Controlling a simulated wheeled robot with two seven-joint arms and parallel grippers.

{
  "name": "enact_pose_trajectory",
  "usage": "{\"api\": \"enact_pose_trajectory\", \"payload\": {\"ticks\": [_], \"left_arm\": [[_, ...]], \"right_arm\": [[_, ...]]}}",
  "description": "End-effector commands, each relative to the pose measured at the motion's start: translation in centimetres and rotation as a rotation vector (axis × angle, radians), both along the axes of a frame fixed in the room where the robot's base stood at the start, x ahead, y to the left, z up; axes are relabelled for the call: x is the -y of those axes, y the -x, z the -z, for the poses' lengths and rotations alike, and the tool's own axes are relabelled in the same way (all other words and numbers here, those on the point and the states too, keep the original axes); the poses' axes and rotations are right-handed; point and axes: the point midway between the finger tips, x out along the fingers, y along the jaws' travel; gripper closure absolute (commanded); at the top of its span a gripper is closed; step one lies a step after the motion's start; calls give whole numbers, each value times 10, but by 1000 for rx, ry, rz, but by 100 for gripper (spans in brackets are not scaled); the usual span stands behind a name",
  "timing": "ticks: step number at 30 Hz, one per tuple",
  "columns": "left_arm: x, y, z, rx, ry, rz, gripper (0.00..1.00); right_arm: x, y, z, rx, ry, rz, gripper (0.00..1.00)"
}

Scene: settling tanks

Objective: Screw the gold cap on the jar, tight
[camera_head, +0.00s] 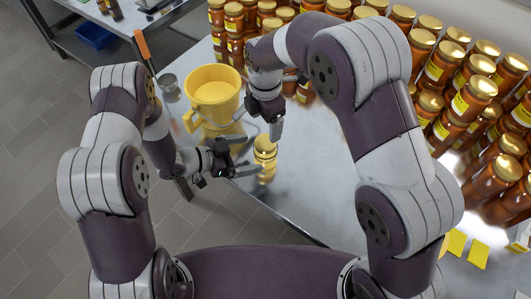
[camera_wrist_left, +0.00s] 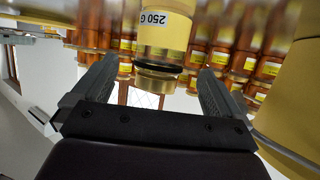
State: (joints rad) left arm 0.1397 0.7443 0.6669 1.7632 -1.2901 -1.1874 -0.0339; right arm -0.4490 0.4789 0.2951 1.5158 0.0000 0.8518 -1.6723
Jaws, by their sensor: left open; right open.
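The small yellow-gold jar (camera_head: 265,148) stands on the shiny table near its front edge. My left gripper (camera_head: 250,157) is open just left of the jar. Its two fingers (camera_wrist_left: 157,70) frame the jar's cap end without visible contact. My right gripper (camera_head: 262,119) is open, above and slightly behind the jar, holding nothing visible.
A yellow bucket-like vessel (camera_head: 213,92) stands left of my right gripper, with a small metal cup (camera_head: 168,84) beside it. Many filled, gold-capped jars (camera_head: 473,97) crowd the table's back and right. Yellow cards (camera_head: 478,252) lie at front right. Bare table (camera_head: 315,165) lies right of the jar.

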Motion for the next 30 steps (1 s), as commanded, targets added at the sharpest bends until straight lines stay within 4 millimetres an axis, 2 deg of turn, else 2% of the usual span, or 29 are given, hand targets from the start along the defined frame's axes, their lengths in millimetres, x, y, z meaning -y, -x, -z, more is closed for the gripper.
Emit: {"api": "enact_pose_trajectory", "payload": {"ticks": [3, 9, 15, 23, 30], "left_arm": [[21, -8, 9, -1, 0, 4, 0], [45, -19, 20, 1, -1, 3, 0], [55, -23, 25, 0, -1, 0, 0], [55, -24, 25, 0, -1, -1, 0], [55, -24, 25, 0, -1, 0, 78]], "right_arm": [[0, 0, 0, 0, 0, 0, 16], [0, 0, 0, 0, 0, 1, 16], [0, 0, 0, 0, 0, 1, 16], [0, 0, 0, 0, 0, 1, 16], [0, 0, 0, 0, 0, 1, 16]]}}
